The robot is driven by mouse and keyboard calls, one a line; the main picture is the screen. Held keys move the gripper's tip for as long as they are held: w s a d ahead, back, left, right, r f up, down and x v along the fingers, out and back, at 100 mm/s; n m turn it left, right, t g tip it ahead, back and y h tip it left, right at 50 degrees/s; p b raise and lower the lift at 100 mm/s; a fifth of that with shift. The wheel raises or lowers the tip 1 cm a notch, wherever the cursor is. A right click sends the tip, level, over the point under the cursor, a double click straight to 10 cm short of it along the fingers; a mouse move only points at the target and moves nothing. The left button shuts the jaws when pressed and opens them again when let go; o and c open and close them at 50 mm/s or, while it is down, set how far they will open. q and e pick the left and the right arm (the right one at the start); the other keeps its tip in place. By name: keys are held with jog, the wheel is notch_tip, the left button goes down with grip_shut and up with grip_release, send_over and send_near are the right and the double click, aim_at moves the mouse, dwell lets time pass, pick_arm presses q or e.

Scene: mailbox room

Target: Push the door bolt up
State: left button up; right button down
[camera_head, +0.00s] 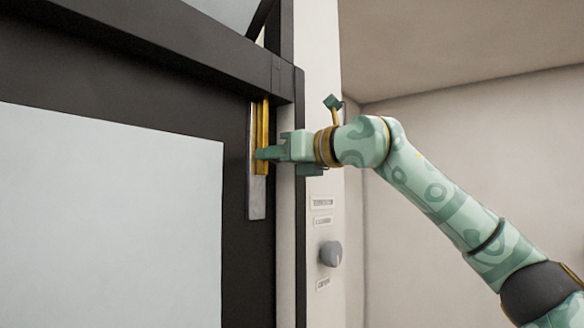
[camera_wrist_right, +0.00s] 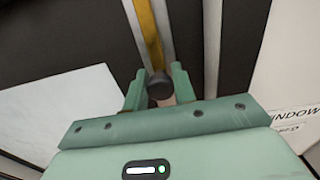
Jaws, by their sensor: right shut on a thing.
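The door bolt (camera_head: 264,118) is a yellow upright bar on a narrow grey metal plate (camera_head: 257,200) at the right edge of the dark door. In the right wrist view the yellow bar (camera_wrist_right: 147,35) runs up from a dark round knob (camera_wrist_right: 160,84). My right gripper (camera_head: 266,154) comes in from the right at the lower part of the yellow bar. In the wrist view its two green fingers stand on either side of the knob, and it is shut on the bolt there. The fingers partly hide the bar in the head view. My left gripper is not in view.
The dark door frame (camera_head: 180,45) juts out as a crossbar above the bolt. A pale panel (camera_head: 110,210) fills the door's left part. A white post right of the door carries a grey knob (camera_head: 331,254) and small labels. The right side is open room.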

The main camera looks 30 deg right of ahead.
jog(key=shift+s+d+r, duration=0.1)
jog(key=shift+d+r, duration=0.15)
jog(key=shift+a+r, duration=0.1)
jog(key=shift+a, duration=0.1)
jog(key=c, duration=1.2)
grip_release()
pick_arm(q)
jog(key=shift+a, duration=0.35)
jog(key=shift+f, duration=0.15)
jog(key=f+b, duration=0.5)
jog(key=b, duration=0.1)
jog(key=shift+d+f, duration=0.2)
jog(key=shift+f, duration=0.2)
pick_arm(e)
jog(key=v, duration=1.6)
jog(key=shift+s+d, duration=0.1)
jog(key=shift+s, duration=0.05)
